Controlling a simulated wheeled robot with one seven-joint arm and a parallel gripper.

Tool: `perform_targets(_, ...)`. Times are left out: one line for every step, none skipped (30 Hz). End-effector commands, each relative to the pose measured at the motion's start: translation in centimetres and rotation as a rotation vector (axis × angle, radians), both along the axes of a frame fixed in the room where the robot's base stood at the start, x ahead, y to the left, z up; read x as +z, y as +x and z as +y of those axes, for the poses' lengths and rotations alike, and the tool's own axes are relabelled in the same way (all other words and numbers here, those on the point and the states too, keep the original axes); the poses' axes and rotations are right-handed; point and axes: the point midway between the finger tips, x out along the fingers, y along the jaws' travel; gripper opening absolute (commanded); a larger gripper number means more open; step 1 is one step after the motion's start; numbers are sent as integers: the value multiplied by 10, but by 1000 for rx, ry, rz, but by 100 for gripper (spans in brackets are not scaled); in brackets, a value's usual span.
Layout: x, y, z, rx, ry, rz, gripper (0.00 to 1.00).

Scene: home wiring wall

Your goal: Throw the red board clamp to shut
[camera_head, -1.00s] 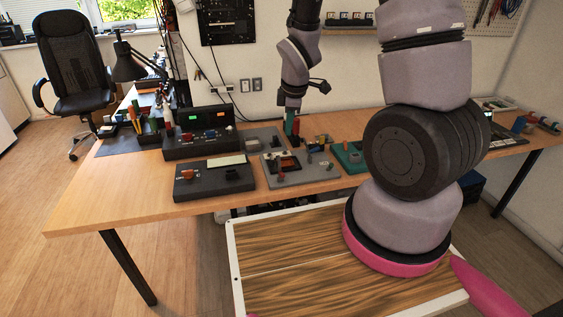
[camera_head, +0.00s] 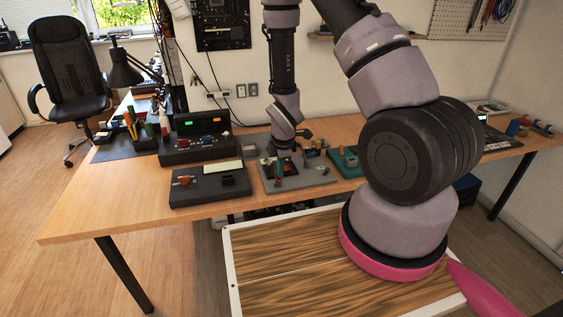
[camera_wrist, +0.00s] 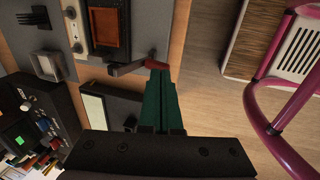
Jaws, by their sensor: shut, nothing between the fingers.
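The red board clamp (camera_wrist: 157,65) shows in the wrist view as a red grip on the end of a grey lever, close to the front edge of a grey panel (camera_wrist: 88,68). The lever lies sideways, beside a dark board with an orange-brown frame (camera_wrist: 108,25). My gripper (camera_wrist: 157,75) has green fingers that are shut and empty, with their tips right at the red grip. Whether they touch it I cannot tell. In the head view my gripper (camera_head: 279,170) points down over the grey panel (camera_head: 318,178), and the clamp is hard to make out behind it.
Left of the panel stand a low black box (camera_head: 205,190) and a black unit with lit displays (camera_head: 190,150). A green fixture (camera_head: 345,162) stands to the right. Bare wooden tabletop (camera_head: 110,205) lies at the left front.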

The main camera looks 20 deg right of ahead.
Motion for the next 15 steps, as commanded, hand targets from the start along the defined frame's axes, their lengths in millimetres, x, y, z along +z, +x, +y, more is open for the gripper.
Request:
perform_targets(-1,10,0,-2,1,-5,0)
perform_targets(-3,14,0,-3,2,-5,0)
perform_targets(-4,18,0,-3,2,-4,0)
perform_targets(-5,21,0,-1,1,-4,0)
perform_targets(-6,23,0,-1,1,-4,0)
perform_targets(-7,25,0,-1,1,-4,0)
perform_targets(-7,27,0,-1,1,-3,0)
perform_targets(-8,28,0,-1,1,-3,0)
perform_targets(-8,29,0,-1,1,-2,0)
perform_targets(-8,29,0,-1,1,-3,0)
perform_targets(-8,30,0,-1,1,-3,0)
perform_targets(-8,30,0,0,1,-3,0)
perform_targets(-8,30,0,0,1,-3,0)
perform_targets(-8,30,0,0,1,-3,0)
perform_targets(-8,30,0,0,1,-3,0)
